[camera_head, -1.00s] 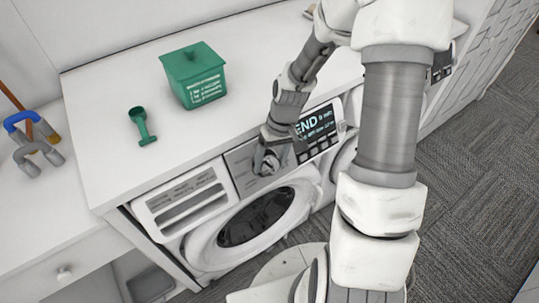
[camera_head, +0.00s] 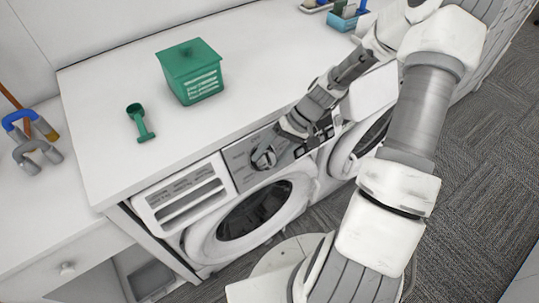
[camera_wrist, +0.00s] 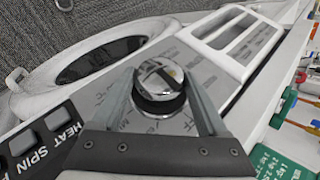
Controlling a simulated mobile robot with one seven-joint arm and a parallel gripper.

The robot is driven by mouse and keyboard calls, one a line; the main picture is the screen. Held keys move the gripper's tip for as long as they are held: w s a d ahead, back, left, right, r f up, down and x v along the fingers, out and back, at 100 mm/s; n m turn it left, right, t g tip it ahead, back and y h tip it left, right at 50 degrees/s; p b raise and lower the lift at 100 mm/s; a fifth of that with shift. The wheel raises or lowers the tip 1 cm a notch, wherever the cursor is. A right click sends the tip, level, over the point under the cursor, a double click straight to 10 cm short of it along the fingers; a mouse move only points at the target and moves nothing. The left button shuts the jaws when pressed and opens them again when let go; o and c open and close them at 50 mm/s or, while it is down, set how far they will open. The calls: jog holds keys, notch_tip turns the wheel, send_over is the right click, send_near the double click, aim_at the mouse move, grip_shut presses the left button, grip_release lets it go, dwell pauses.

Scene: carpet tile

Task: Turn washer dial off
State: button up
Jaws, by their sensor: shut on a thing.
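The washer dial (camera_head: 264,157) is a round silver knob on the grey control panel of the white front-loading washer (camera_head: 203,240). In the wrist view the dial (camera_wrist: 160,84) has a black base ring and a dark slot-like mark on its chrome face. My gripper (camera_wrist: 161,76) has one finger on each side of the dial and is shut on it. In the head view my gripper (camera_head: 276,146) reaches the dial from the upper right. My arm hides most of the display and buttons. Fine dial markings are too small to read.
A second front-loader (camera_head: 352,150) stands to the right. Carpet (camera_head: 480,150) covers the floor.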

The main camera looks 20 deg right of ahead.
jog(key=o, duration=1.3)
jog(key=shift+c, duration=0.2)
jog(key=v, duration=1.7)
jog(key=shift+r, duration=0.2)
